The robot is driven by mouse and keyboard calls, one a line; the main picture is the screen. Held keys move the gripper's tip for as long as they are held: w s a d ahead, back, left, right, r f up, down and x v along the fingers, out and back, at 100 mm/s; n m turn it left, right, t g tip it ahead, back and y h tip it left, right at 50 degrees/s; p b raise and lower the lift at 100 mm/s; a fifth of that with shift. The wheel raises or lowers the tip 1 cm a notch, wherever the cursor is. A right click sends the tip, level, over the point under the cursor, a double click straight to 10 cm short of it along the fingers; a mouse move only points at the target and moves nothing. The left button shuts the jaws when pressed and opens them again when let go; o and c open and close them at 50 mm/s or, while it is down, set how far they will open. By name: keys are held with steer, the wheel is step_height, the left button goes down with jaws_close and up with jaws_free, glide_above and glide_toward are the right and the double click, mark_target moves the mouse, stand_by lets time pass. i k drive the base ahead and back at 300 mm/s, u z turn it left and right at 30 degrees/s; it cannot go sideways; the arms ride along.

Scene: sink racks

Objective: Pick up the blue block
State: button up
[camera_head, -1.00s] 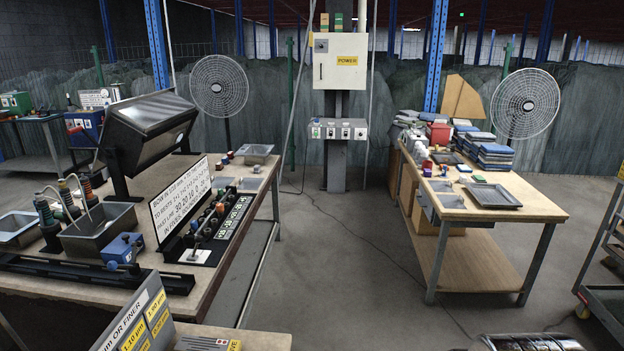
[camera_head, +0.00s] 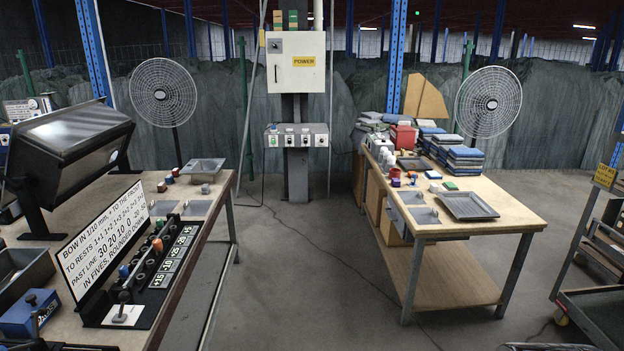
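Several small coloured pieces lie on the two workbenches, and I cannot tell for certain which is the blue block. Another small bluish piece (camera_head: 412,175) lies among red and white items on the right bench. A larger blue box (camera_head: 29,313) with a dark knob stands at the near left. My gripper is not in view; only a dark edge, possibly part of my arm, shows at the bottom right.
The left bench (camera_head: 213,223) holds a sign, a rack of knobs and a large dark lamp-like box. The right bench (camera_head: 490,223) holds a grey tray (camera_head: 468,206) and folded cloth stacks. Clear floor (camera_head: 300,280) lies between them. A cart (camera_head: 590,310) stands far right.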

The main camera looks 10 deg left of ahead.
mark_target(169, 181)
steer(key=z, duration=0.05)
steer(key=i, duration=1.45)
steer(key=u, duration=0.5)
steer(key=i, duration=0.75)
steer(key=u, duration=0.85)
steer(key=i, duration=0.95)
steer(key=u, duration=0.5)
